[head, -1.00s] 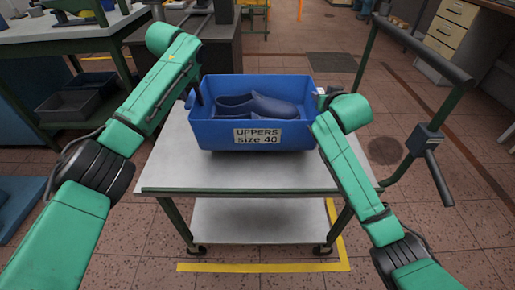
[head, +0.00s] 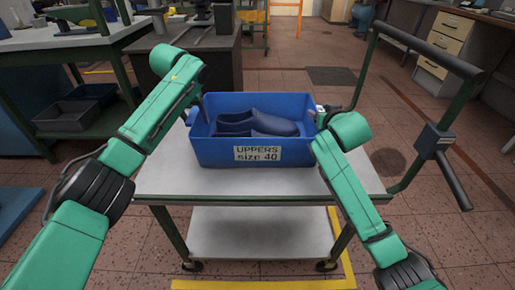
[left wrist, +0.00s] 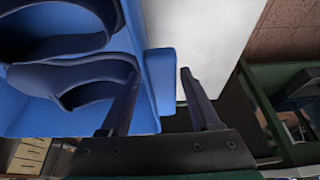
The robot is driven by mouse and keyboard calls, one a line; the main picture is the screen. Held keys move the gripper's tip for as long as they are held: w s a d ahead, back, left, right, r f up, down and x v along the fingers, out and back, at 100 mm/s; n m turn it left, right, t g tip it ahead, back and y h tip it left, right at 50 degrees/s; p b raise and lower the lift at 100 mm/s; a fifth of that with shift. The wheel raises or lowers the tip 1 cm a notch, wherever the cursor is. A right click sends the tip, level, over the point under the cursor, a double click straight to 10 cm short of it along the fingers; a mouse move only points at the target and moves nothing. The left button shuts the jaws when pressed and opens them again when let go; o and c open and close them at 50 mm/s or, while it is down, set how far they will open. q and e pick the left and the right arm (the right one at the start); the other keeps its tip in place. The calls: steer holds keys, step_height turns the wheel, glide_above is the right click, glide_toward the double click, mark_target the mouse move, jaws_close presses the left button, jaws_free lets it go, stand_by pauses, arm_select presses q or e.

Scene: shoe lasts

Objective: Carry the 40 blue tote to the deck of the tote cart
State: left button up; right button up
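The blue tote (head: 215,153), labelled "UPPERS size 40", is over the deck (head: 160,183) of the tote cart and looks set down on it, upright. Dark blue shoe-shaped pieces (head: 262,122) lie inside it. My left gripper (head: 199,108) is at the tote's left end. In the left wrist view, its fingers (left wrist: 163,100) stand apart on either side of the tote's end wall and lip (left wrist: 162,80), with a gap showing beside the outer finger. My right gripper (head: 320,117) is at the right end; its fingers are mostly hidden behind my arm.
The cart's push handle (head: 430,50) rises on the right, near my right arm. A lower shelf (head: 260,232) is empty. A workbench with grey bins (head: 70,115) stands at left, drawers (head: 445,45) at back right. Yellow floor tape (head: 262,285) runs by the cart.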

arm_select(q)
steer(key=shift+r, duration=0.3)
arm_select(e)
steer(key=shift+r, duration=0.1)
steer(key=shift+s+r, duration=0.1)
steer(key=shift+s, duration=0.15)
arm_select(q)
steer(key=v, duration=1.1)
steer(key=shift+s+r, duration=0.3)
arm_select(e)
steer(key=v, duration=1.1)
steer(key=shift+s, duration=0.25)
arm_select(q)
steer(key=shift+f, duration=0.1)
